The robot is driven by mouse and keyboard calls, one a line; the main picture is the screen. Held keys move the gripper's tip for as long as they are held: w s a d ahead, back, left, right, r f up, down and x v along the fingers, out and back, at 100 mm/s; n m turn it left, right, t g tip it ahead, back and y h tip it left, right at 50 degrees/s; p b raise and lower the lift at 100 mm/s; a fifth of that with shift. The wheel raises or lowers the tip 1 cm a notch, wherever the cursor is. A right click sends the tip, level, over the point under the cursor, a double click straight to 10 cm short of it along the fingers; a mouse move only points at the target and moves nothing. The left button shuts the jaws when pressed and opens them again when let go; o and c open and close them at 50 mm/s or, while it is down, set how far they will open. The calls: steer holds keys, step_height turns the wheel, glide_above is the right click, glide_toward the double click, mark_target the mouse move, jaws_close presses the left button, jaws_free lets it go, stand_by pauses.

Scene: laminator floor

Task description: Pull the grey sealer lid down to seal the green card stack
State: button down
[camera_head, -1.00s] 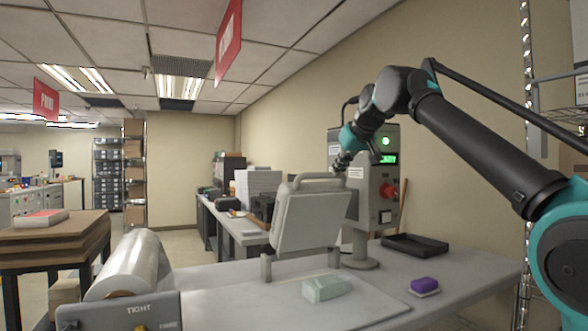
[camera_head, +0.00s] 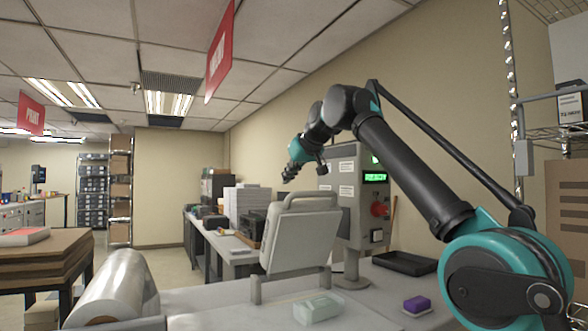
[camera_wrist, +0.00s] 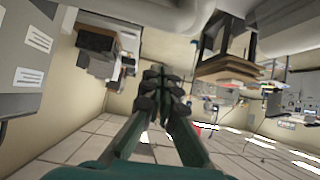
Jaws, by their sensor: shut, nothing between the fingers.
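The grey sealer lid (camera_head: 300,240) stands raised and slightly tilted on its hinge posts, with a bar handle (camera_head: 312,194) along its top edge. The green card stack (camera_head: 318,309) lies on the table in front of the lid, pale green and partly see-through. My gripper (camera_head: 288,175) is above and behind the lid's top left side in the head view, apart from the handle. In the wrist view my gripper (camera_wrist: 163,90) has its dark fingers together with nothing between them.
A grey control box (camera_head: 345,205) with a green display and red knob stands behind the lid. A purple stack (camera_head: 416,305) and a black tray (camera_head: 405,262) lie to the right. A clear film roll (camera_head: 112,290) is at the front left.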

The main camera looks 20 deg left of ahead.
steer(key=shift+w+a+f, duration=0.3)
steer(key=shift+a+f, duration=0.05)
steer(key=shift+f, duration=0.05)
steer(key=shift+s+d+f, duration=0.35)
steer(key=shift+s+d, duration=0.05)
steer(key=shift+d, duration=0.2)
steer(key=shift+s+d+f, duration=0.5)
steer(key=shift+d+f, duration=0.25)
steer(key=shift+s, duration=0.1)
